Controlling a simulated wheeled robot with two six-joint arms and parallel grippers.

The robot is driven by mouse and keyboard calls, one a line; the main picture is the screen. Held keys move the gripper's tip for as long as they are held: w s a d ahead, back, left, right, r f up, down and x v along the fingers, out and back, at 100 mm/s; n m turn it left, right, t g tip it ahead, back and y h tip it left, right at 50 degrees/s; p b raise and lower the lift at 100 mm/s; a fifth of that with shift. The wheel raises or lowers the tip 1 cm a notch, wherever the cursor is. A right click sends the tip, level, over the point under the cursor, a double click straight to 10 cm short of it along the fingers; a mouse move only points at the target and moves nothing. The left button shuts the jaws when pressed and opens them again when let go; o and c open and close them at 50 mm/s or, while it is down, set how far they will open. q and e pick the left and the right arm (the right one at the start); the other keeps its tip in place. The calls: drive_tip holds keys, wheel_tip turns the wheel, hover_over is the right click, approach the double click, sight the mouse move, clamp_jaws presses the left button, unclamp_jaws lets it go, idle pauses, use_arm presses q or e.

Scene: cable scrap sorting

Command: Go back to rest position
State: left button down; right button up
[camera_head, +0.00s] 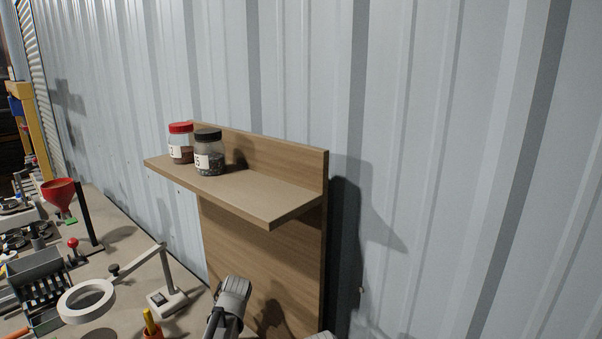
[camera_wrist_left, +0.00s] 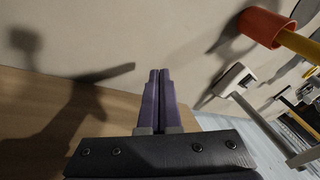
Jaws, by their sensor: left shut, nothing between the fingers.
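My left gripper (camera_wrist_left: 159,75) shows in the left wrist view with its two purple fingers pressed together and nothing between them. It is over a plain beige surface, touching no object that I can see. In the head view a grey part of an arm of mine rises at the bottom centre, in front of the wooden shelf unit (camera_head: 262,245); no fingertips can be made out there. My right gripper is in neither view.
A red-lidded jar (camera_head: 181,145) and a black-lidded jar (camera_head: 209,155) stand on the shelf. A ring magnifier lamp (camera_head: 88,301), a red funnel (camera_head: 61,195) and a grey slotted bin (camera_head: 38,275) crowd the bench at left. An orange cup (camera_wrist_left: 270,28) is near the left gripper.

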use_arm(q)
drive_tip(key=shift+m+g+h, duration=0.8)
drive_tip(key=shift+m, duration=0.1)
drive_tip(key=s+d, duration=0.3)
drive_tip(key=s, duration=0.1)
drive_tip(key=s+d+f, duration=0.1)
drive_tip(key=s+d, duration=0.6)
drive_tip(key=s, duration=0.1)
drive_tip(key=shift+s+d+f, duration=0.15)
drive_tip(key=shift+d+f, duration=0.05)
drive_tip(key=shift+m+g+h, duration=0.4)
drive_tip(key=shift+m+g, duration=0.4)
drive_tip(key=s+d, duration=0.1)
drive_tip(key=s, duration=0.2)
drive_tip(key=s+d, duration=0.2)
drive_tip(key=s, duration=0.1)
drive_tip(key=s+d, duration=0.2)
drive_tip(key=s, duration=0.1)
drive_tip(key=shift+s+d+f, duration=0.2)
drive_tip(key=shift+s+d, duration=0.05)
drive_tip(key=shift+s, duration=0.15)
drive_tip(key=shift+s+d, duration=0.2)
drive_tip(key=shift+s, duration=0.25)
